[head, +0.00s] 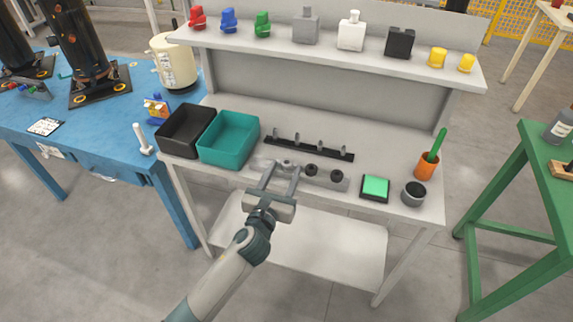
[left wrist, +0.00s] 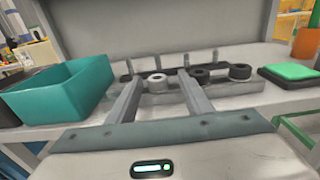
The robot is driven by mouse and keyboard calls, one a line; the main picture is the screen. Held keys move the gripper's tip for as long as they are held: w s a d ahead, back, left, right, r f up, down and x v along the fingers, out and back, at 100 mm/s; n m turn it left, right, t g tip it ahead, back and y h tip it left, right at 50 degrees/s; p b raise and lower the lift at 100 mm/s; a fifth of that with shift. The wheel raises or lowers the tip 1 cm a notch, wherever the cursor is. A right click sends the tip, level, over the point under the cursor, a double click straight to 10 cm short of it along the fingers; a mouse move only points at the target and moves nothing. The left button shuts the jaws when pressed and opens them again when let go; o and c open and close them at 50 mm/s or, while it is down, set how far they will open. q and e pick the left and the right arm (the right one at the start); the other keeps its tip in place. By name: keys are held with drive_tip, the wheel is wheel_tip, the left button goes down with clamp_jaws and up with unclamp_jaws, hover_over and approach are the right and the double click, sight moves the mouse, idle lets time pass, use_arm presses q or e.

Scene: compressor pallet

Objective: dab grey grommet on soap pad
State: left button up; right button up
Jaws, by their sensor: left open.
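The grey grommet (left wrist: 157,86) is a light ring on the left part of a grey block (left wrist: 215,92) in the left wrist view. Two black grommets (left wrist: 240,72) sit to its right on the same block. My left gripper (head: 281,168) is open, its two fingers reaching over the left end of the block in the head view. In the left wrist view the grey grommet shows between the fingertips; I cannot tell whether they touch it. The soap pad (head: 375,186) is a bright green square in a black tray, right of the block. My right gripper is not in view.
A teal bin (head: 229,138) and a black bin (head: 185,130) stand at left. A black rail with several pegs (head: 308,146) lies behind the block. A grey cup (head: 413,193) and an orange pot with a green stick (head: 427,165) stand right of the pad.

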sight(285, 165)
use_arm(q)
drive_tip(key=x, duration=0.3)
drive_tip(key=shift+w+a+f, duration=0.15)
drive_tip(key=shift+w+a, duration=0.05)
drive_tip(key=shift+w, duration=0.05)
drive_tip(key=shift+w+d+f, duration=0.1)
drive_tip(key=shift+w+d, duration=0.1)
drive_tip(key=shift+w, duration=0.35)
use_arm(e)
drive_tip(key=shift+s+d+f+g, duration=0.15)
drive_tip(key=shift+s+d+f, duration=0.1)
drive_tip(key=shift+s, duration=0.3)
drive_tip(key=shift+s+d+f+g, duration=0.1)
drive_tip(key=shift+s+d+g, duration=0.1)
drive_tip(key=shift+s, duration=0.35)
use_arm(q)
drive_tip(key=shift+c, duration=0.3)
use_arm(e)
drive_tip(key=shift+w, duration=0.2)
use_arm(q)
drive_tip(key=c, duration=1)
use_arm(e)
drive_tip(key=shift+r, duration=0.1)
